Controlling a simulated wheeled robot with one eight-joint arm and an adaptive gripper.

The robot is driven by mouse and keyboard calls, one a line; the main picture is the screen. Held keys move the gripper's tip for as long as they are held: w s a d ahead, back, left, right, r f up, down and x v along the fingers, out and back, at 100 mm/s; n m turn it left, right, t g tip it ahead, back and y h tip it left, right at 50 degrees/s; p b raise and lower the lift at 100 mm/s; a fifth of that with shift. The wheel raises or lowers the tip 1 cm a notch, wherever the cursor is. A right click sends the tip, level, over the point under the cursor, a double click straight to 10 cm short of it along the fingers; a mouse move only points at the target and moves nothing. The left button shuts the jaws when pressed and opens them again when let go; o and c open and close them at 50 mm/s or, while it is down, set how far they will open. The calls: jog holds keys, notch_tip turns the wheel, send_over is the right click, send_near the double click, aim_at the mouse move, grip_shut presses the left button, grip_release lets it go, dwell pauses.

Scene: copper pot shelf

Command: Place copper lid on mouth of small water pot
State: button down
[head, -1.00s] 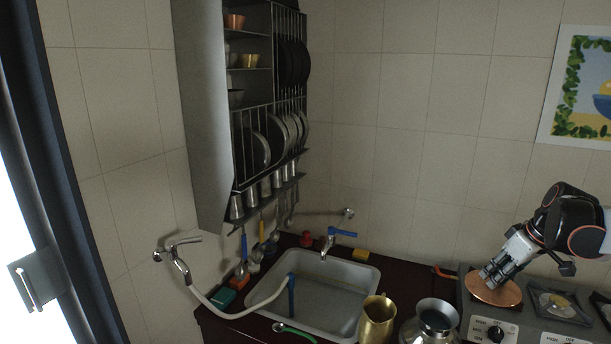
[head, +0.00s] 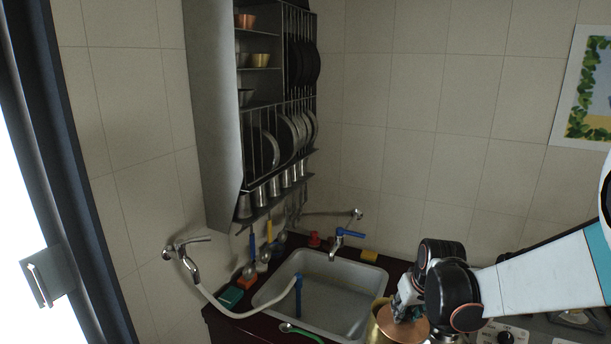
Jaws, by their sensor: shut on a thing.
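The copper lid (head: 408,330) is a flat round disc in the lower right of the head view. My gripper (head: 402,309) is shut on its top and holds it level. The lid overlaps the right part of the brass pot (head: 377,332) in the picture; I cannot tell whether they touch. The silver pot that stood right of the brass one is hidden behind the lid and my arm, so I cannot tell which mouth the lid is above.
The sink (head: 335,300) lies left of the pots, with a blue-handled tap (head: 345,234) behind it. The stove (head: 505,334) is at the right, partly behind my arm. A dish rack (head: 275,150) hangs on the wall.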

aim_at(384, 325)
jog(key=shift+m, duration=0.3)
jog(key=a, duration=0.1)
jog(key=s+a+f, duration=0.1)
jog(key=a, duration=0.1)
jog(key=a+f, duration=0.1)
jog(key=a, duration=0.1)
jog(key=shift+s+a+f+b, duration=0.15)
jog(key=shift+s+f+b, duration=0.05)
jog(key=shift+s+b, duration=0.1)
notch_tip(384, 325, down, 14)
jog(key=b, duration=1.4)
jog(key=shift+f+b, duration=0.25)
jog(key=shift+b, duration=0.05)
jog(key=shift+w, duration=0.1)
